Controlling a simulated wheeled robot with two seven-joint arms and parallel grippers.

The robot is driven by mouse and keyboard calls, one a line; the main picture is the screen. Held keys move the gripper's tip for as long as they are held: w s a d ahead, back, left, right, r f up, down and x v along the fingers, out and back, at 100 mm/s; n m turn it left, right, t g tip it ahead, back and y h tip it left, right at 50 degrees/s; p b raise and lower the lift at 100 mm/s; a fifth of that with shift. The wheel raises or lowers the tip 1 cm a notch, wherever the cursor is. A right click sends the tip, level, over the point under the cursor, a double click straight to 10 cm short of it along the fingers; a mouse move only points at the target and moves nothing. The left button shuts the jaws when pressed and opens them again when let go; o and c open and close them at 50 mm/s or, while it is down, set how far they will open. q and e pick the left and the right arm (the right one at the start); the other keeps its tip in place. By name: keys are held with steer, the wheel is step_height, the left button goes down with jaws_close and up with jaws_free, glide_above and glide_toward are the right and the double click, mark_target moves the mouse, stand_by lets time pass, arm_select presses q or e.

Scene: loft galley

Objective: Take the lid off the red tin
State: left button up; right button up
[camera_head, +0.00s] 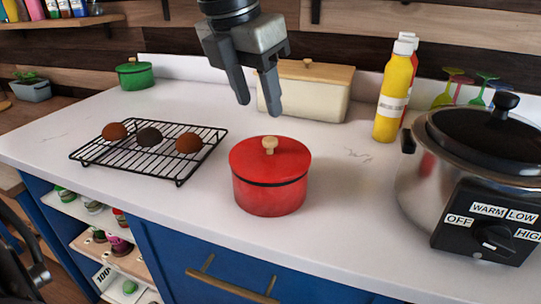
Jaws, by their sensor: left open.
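The red tin (268,195) stands upright on the white counter, right of the wire rack. Its red lid (245,156) sits on top, with a dark band below its edge and a pale wooden knob (270,144) in the middle. My left gripper (258,105) points down from the top of the view. Its two fingers are apart with nothing between them. The fingertips appear above the knob, with a visible gap. My right gripper is not in view.
A wire rack (180,178) with three brown round items lies left. A cream bin (325,97) with a wooden lid stands behind. A yellow bottle (392,95) and a slow cooker (425,185) stand right. A green pot (134,76) is back left. Counter around the tin is clear.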

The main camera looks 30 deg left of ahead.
mark_target(270, 139)
arm_select(q)
steer(key=x, duration=0.7)
steer(key=shift+d+f, duration=0.2)
steer(key=shift+f, duration=0.05)
steer(key=shift+r, duration=0.1)
jaws_close()
